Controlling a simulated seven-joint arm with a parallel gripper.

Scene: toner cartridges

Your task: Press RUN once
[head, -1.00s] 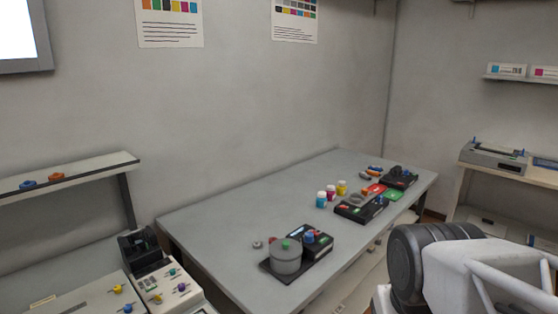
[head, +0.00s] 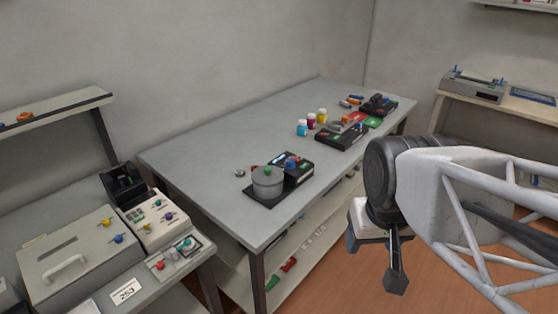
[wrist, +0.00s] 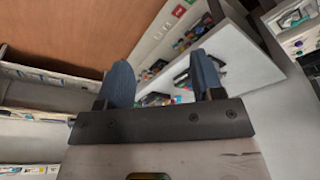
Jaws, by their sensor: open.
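My gripper (head: 375,262) hangs in front of the table, over the floor at the right of the head view. In the wrist view its two blue-grey fingers (wrist: 162,80) are apart with nothing between them. A grey round pot (head: 267,184) with a green knob sits on a black base on the table. Beside it is a black control box (head: 294,168) with a small lit screen and a blue knob. Two more black units, a middle one (head: 341,137) and a far one (head: 378,105), stand farther back. A RUN label is too small to read anywhere. My gripper touches none of these.
Cyan, magenta and yellow jars (head: 312,121) stand near the middle unit. At left, a beige machine (head: 75,250) with a handle and colored knobs adjoins a small panel (head: 175,258). The grey tabletop (head: 210,145) has clear room. A lower shelf (head: 310,245) holds small items.

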